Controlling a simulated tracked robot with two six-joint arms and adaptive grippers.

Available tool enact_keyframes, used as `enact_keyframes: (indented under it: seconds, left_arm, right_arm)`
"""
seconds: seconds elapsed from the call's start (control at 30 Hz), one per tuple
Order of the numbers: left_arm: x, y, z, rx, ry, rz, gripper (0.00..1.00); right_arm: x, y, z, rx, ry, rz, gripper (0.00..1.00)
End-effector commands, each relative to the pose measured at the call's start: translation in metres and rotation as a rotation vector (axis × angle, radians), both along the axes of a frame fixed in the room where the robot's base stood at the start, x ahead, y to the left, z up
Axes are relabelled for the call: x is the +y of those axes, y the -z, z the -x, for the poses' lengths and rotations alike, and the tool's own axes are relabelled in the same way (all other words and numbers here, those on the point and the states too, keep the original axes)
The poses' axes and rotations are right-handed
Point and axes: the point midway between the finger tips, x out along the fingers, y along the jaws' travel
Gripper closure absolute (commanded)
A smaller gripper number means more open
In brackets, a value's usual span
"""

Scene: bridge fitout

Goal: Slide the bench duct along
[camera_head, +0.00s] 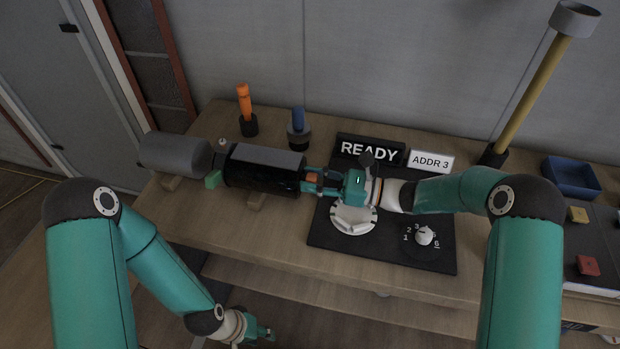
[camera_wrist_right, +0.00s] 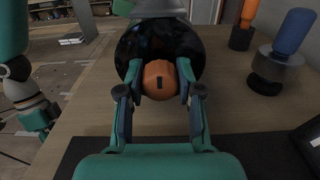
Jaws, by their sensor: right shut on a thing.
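The bench duct is a dark cylinder (camera_head: 262,168) lying on a wooden support (camera_head: 256,201) on the bench. A grey cylinder (camera_head: 176,154) lies in line to its left, with a green block (camera_head: 213,179) near the gap between them. My right gripper (camera_head: 312,182) is at the dark cylinder's right end. In the right wrist view its fingers (camera_wrist_right: 160,92) are shut on an orange knob (camera_wrist_right: 159,79) in front of the dark round end (camera_wrist_right: 140,45). My left gripper (camera_head: 266,333) hangs low, in front of the bench, away from the duct; its finger gap is unclear.
An orange-handled tool (camera_head: 244,100) and a blue-handled tool (camera_head: 298,120) stand behind the duct. A black panel with a white dial (camera_head: 353,219) and a knob (camera_head: 424,235) lies to the right. READY (camera_head: 369,151) and ADDR 3 (camera_head: 431,160) signs stand behind it. A yellow post (camera_head: 530,90) rises at the back right.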

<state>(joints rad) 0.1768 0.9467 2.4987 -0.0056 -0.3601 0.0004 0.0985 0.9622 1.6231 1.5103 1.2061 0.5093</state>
Motion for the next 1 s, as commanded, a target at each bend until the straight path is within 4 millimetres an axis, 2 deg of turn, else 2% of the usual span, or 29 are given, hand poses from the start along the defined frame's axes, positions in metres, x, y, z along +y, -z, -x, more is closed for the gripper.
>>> enact_keyframes:
  seconds: [0.03, 0.07, 0.2, 0.5, 0.67, 0.87, 1.0]
  left_arm:
    - [0.000, 0.000, 0.000, 0.000, 0.000, 0.000, 0.60]
    - [0.000, 0.000, 0.000, 0.000, 0.000, 0.000, 0.60]
    - [0.000, 0.000, 0.000, 0.000, 0.000, 0.000, 0.60]
    - [0.000, 0.000, 0.000, 0.000, 0.000, 0.000, 0.60]
    - [0.000, -0.001, 0.000, 0.000, 0.000, 0.000, 0.60]
    - [0.000, -0.001, 0.000, 0.000, 0.000, 0.000, 0.60]
    - [0.000, -0.001, 0.000, 0.000, 0.000, 0.000, 0.60]
  right_arm:
    - [-0.005, 0.000, -0.002, 0.000, 0.008, 0.001, 1.00]
    - [-0.005, 0.000, -0.002, -0.001, 0.008, 0.002, 0.63]
    - [-0.003, 0.000, -0.002, -0.001, 0.006, 0.001, 0.40]
    - [-0.001, 0.001, -0.001, 0.000, 0.001, 0.001, 0.38]
    - [-0.009, 0.000, 0.000, 0.000, 0.003, 0.001, 0.38]
    - [-0.040, 0.001, 0.007, -0.001, 0.005, 0.002, 0.38]
    - [-0.068, 0.001, 0.013, 0.000, 0.005, 0.002, 0.38]
